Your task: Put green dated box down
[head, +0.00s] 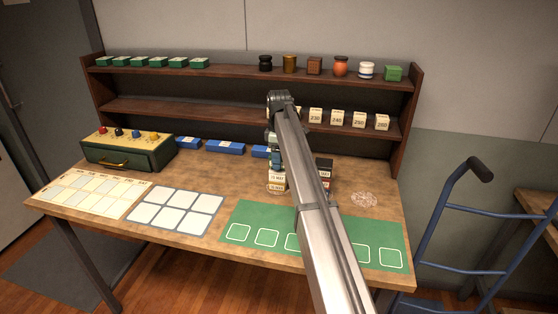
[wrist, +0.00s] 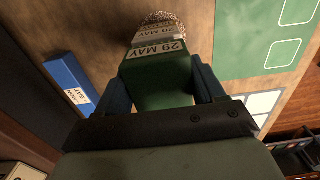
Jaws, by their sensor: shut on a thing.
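My gripper (wrist: 161,88) is shut on a green dated box (wrist: 158,76), with a blue finger on each side. Its pale label reads 29 MAY. In the wrist view another pale-labelled dated box (wrist: 158,36) shows just beyond it, on or near a speckled round mark (wrist: 163,17). In the head view my gripper (head: 274,158) is low over the table, at a small stack of dated boxes (head: 277,187). My arm hides part of this area. I cannot tell whether the held box touches the stack.
Right of my arm stands another dark and red stack (head: 325,172), with a bare speckled round mark (head: 364,199) beyond. A green mat (head: 255,222) lies in front. Blue blocks (head: 225,148) lie at the back, below the shelf (head: 150,105). A green drawer box (head: 127,152) stands left.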

